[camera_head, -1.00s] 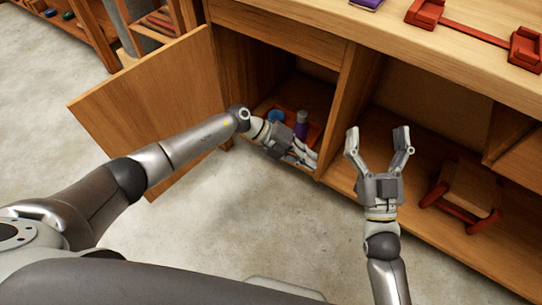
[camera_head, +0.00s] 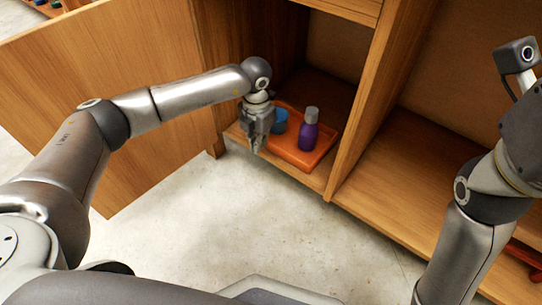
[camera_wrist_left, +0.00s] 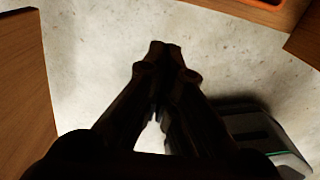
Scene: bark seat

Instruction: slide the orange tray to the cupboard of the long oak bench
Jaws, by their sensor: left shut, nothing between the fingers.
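The orange tray (camera_head: 292,154) lies on the floor of the open cupboard (camera_head: 230,133) at the left end of the oak bench. A purple bottle (camera_head: 309,132) and a blue cup (camera_head: 280,118) stand on it. My left gripper (camera_head: 257,148) is shut and empty, pointing down at the cupboard's front edge, just left of the tray. In the left wrist view my left gripper (camera_wrist_left: 158,112) hangs over the bare floor, and a corner of the tray (camera_wrist_left: 262,3) shows at the top. My right arm is at the right; its fingers are out of view.
The cupboard door (camera_head: 105,90) stands wide open to the left. An upright divider (camera_head: 375,100) bounds the cupboard on the right, with an open shelf (camera_head: 410,180) beyond it. The concrete floor (camera_head: 240,220) in front is clear.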

